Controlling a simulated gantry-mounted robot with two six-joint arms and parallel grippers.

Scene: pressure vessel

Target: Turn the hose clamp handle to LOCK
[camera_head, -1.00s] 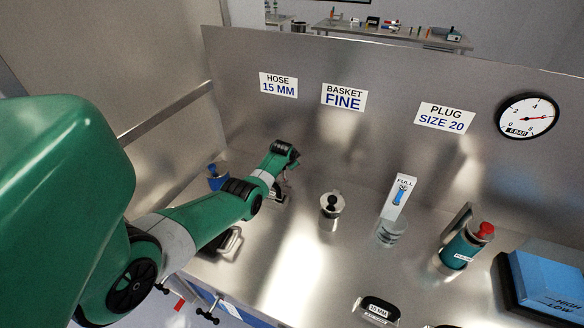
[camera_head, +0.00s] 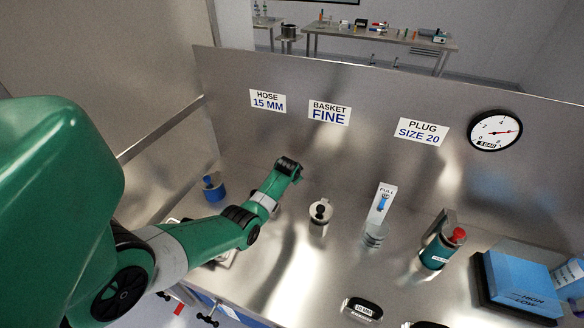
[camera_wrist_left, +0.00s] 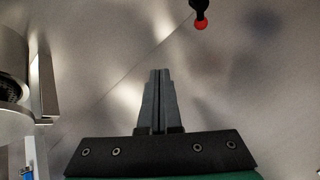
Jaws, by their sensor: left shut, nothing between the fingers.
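My left gripper (camera_wrist_left: 160,75) is shut and empty in the left wrist view, its fingers side by side over bare steel. In the head view my left arm reaches over the bench and its wrist hides the fingers. A dark handle with a red tip (camera_wrist_left: 201,20) shows at the top of the wrist view, apart from the fingers. I cannot tell whether it is the hose clamp handle, and no LOCK mark is readable. A metal cylinder with a bracket (camera_wrist_left: 45,88) stands at the left of that view. My right gripper is not in view.
A blue cup (camera_head: 214,188) is at the back left. The back panel carries labels and a gauge (camera_head: 494,131).

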